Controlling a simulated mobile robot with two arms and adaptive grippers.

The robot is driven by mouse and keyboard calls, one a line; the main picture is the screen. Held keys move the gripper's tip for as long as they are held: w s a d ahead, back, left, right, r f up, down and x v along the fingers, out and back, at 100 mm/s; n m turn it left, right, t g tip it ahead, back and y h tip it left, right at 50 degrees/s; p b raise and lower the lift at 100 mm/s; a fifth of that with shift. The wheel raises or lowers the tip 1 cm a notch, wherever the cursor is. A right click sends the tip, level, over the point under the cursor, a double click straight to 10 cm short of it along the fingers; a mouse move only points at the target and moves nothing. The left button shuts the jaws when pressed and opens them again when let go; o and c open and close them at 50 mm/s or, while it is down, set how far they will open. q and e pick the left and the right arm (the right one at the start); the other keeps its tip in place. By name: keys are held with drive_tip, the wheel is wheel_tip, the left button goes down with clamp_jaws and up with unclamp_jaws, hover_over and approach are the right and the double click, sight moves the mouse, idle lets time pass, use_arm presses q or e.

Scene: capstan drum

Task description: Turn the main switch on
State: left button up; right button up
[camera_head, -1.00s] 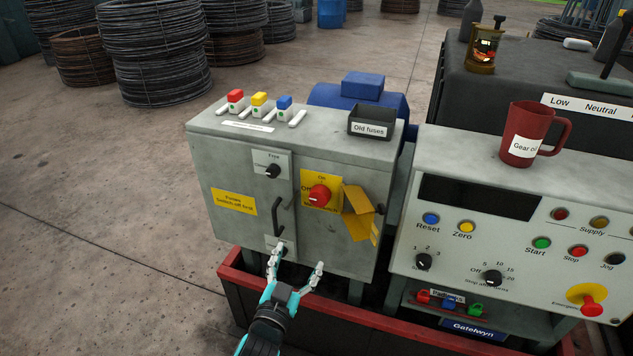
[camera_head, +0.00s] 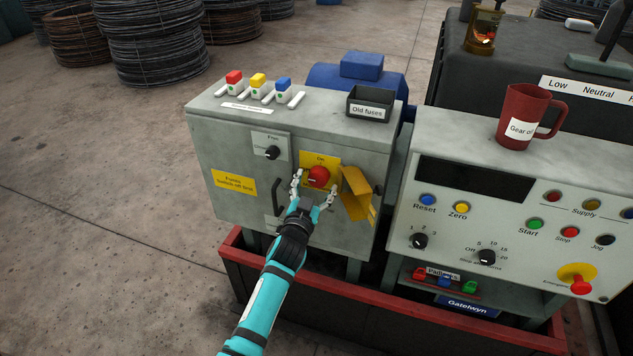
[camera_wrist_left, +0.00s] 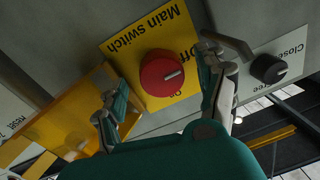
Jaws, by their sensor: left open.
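The main switch is a red round knob (camera_head: 319,176) on a yellow plate (camera_head: 333,160) on the front of the grey cabinet. In the left wrist view the knob (camera_wrist_left: 162,73) carries a pale mark pointing right, near the "Off" lettering; "Main switch" reads upside down. A yellow flap (camera_head: 356,194) hangs open at the plate's right. My left gripper (camera_head: 315,189) is open in front of the switch, its fingers to either side of the knob. In the left wrist view the fingers (camera_wrist_left: 163,82) straddle the knob; I cannot tell whether they touch it.
A small "Close/Free" knob (camera_head: 272,153) and a dark door handle (camera_head: 278,198) are left of the switch. Several fuses and the "Old fuses" box (camera_head: 369,103) stand on the cabinet. A control panel (camera_head: 400,262) with a red mug (camera_head: 520,107) is at right.

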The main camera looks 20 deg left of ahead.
use_arm(q)
drive_tip(key=shift+w, duration=0.75)
drive_tip(key=shift+c, duration=0.4)
drive_tip(key=c, duration=1.1)
